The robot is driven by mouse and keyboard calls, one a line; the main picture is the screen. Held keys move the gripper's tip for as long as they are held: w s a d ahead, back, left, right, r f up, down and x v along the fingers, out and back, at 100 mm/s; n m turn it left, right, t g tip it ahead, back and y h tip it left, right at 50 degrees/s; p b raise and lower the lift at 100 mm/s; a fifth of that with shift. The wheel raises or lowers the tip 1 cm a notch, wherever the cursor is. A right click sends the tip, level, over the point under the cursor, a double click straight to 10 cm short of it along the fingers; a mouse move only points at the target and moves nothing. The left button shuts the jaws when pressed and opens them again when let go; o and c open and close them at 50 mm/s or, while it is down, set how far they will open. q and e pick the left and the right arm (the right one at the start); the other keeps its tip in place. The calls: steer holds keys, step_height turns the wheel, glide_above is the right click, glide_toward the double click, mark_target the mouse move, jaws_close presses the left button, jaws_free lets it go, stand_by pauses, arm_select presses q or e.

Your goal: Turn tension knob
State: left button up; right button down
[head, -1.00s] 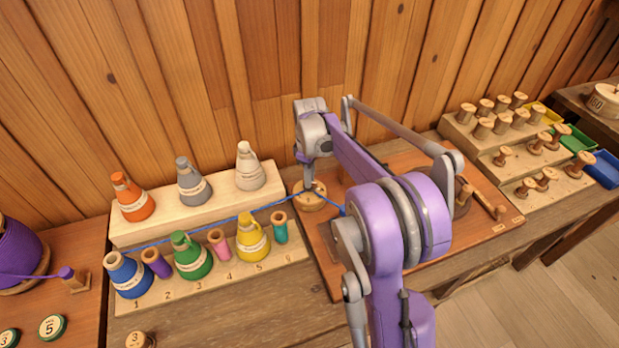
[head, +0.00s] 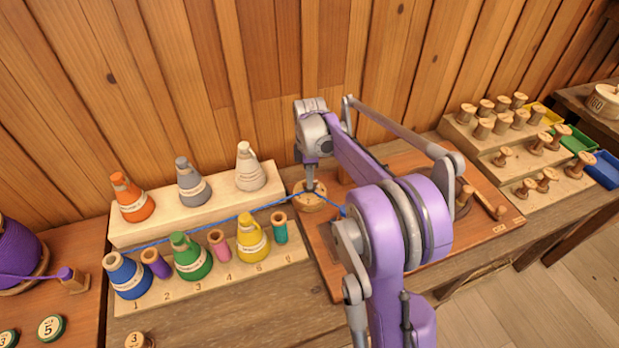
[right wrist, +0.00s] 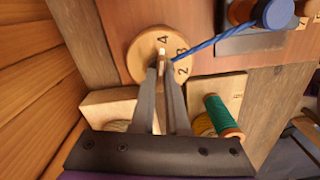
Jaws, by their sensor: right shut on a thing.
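The tension knob (head: 309,202) is a round wooden dial at the left end of the reddish-brown winding board (head: 328,268). In the right wrist view the dial (right wrist: 143,58) shows the numbers 4, 3 and 2 on its face. My right gripper (head: 310,186) points down over the dial; in the right wrist view its fingertips (right wrist: 162,66) are shut on the small pale grip at the dial's middle. A blue thread (head: 215,222) runs from the left to the dial and on to the right. My left gripper is not in view.
Coloured thread cones stand on a stepped pale rack (head: 288,247) left of the board. A crank (head: 487,205) sits at the board's right. Several wooden spools (head: 482,128) stand on a tiered rack further right. A wooden wall (head: 270,70) closes off the back.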

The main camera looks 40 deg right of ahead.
steer(key=c, duration=0.9)
jaws_free()
step_height(320, 180, up, 11)
steer(key=shift+f+p, duration=0.1)
steer(key=shift+p, duration=0.2)
steer(key=s+a+f+m+t, duration=0.35)
steer(key=s+a+m, duration=0.45)
steer(key=s+a, duration=0.75)
steer(key=s+a+f+m, duration=0.1)
steer(key=s+a, duration=0.1)
steer(key=s+a+f+m+t, duration=0.1)
steer(key=s+f, duration=0.1)
steer(key=s+a+f+m+t+p, duration=0.1)
steer(key=s+a+f, duration=0.1)
steer(key=shift+s+a+f+m, duration=0.25)
steer(key=shift+s+a+m, duration=0.05)
steer(key=shift+a, duration=0.05)
